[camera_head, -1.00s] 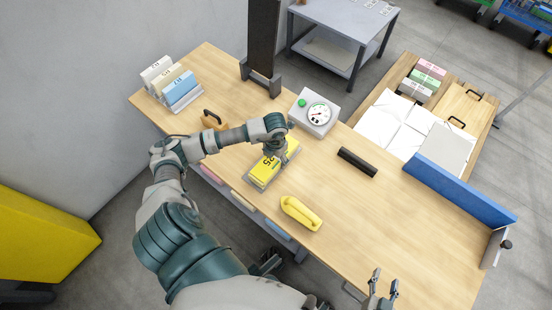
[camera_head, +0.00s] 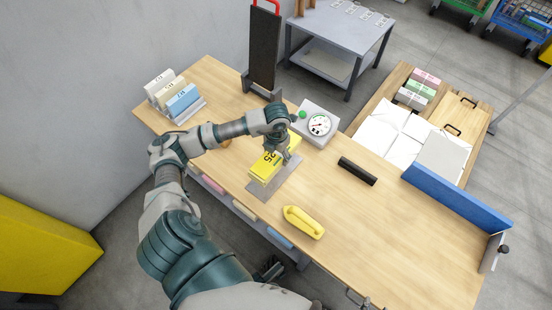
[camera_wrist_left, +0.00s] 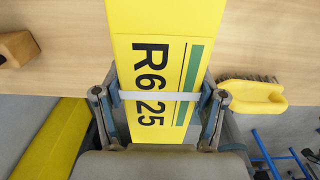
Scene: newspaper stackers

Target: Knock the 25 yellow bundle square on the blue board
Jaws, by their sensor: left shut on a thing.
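The yellow bundle (camera_head: 268,166), marked 25, is gripped by my left gripper (camera_head: 283,152) over a grey plate (camera_head: 277,188) on the table. It seems raised a little off the plate. In the left wrist view, the bundle (camera_wrist_left: 160,85) reads R6 25 beside a green stripe, with a pale band across it. The left gripper's fingers (camera_wrist_left: 160,100) are closed on its two sides. The blue board (camera_head: 455,198) stands upright along the table's right edge, apart from the bundle. Only a small part of my right gripper (camera_head: 358,300) shows at the bottom edge.
A dial scale (camera_head: 316,124) stands behind the bundle, near a dark upright post (camera_head: 264,50). A black bar (camera_head: 357,171) and a yellow-handled brush (camera_head: 303,222) lie on the table (camera_head: 400,240). A rack of bundles (camera_head: 178,98) is at the far left. The table before the board is clear.

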